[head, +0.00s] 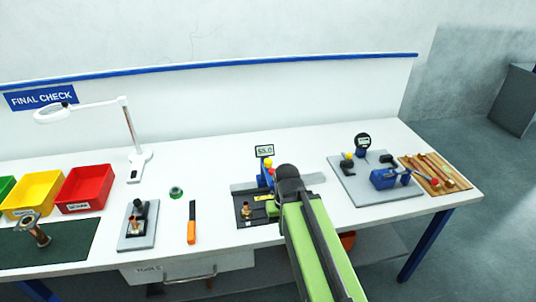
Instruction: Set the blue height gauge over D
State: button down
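The blue height gauge (266,176) stands on a dark base plate (243,222), with a small screen (264,151) reading about 55.0 and a yellow knob by its top. A grey rail (312,179) runs behind the plate. A small brass part (246,211) stands on the plate, left of the gauge. My green and black arm reaches in from the bottom, and its dark end (288,176) is just right of the gauge, partly covering it. My fingers are hidden, so I cannot tell whether they touch the gauge. I cannot make out a letter D.
An orange-handled tool (191,222), green tape roll (176,192) and grey fixture (137,232) lie left. A grey plate (386,198) with a dial gauge and blue vise, and a wooden tool board (449,188), are right. Red (84,189) and yellow (32,194) bins stand far left.

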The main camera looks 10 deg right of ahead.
aim_at(264, 179)
jog(key=u, duration=1.75)
jog(key=k, duration=0.85)
jog(key=z, duration=0.45)
jog(key=i, duration=0.5)
jog(key=u, duration=0.05)
